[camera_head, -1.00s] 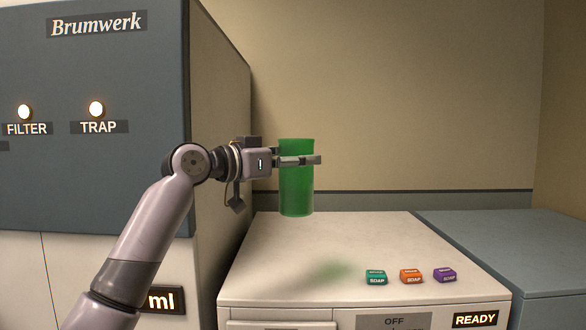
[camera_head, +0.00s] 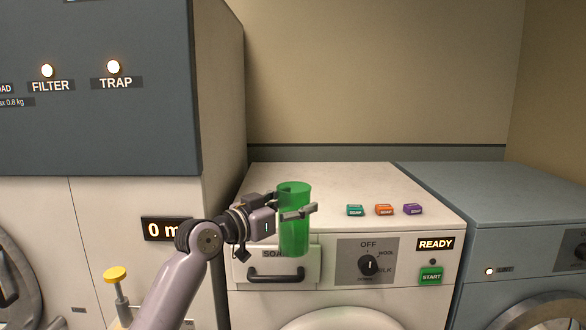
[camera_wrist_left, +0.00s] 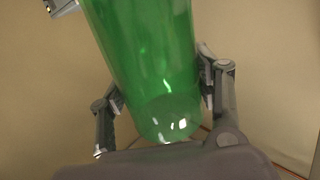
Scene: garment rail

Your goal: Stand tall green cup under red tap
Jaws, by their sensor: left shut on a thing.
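The tall green cup (camera_head: 293,235) is see-through and nearly upright in the head view, held in the air in front of the white washer's soap drawer. My left gripper (camera_head: 296,212) is shut around the upper half of the cup. In the left wrist view the cup (camera_wrist_left: 150,60) fills the middle, with a finger of my left gripper (camera_wrist_left: 160,95) on each side. It looks empty, though its inside is only partly visible. No red tap is in view. My right gripper is not in view.
A white washer (camera_head: 330,180) carries teal (camera_head: 355,210), orange (camera_head: 384,210) and purple (camera_head: 412,209) soap blocks. A blue-grey machine (camera_head: 500,205) stands at right. A tall Brumwerk cabinet (camera_head: 120,130) is at left, with a yellow-topped knob (camera_head: 115,273) near my arm.

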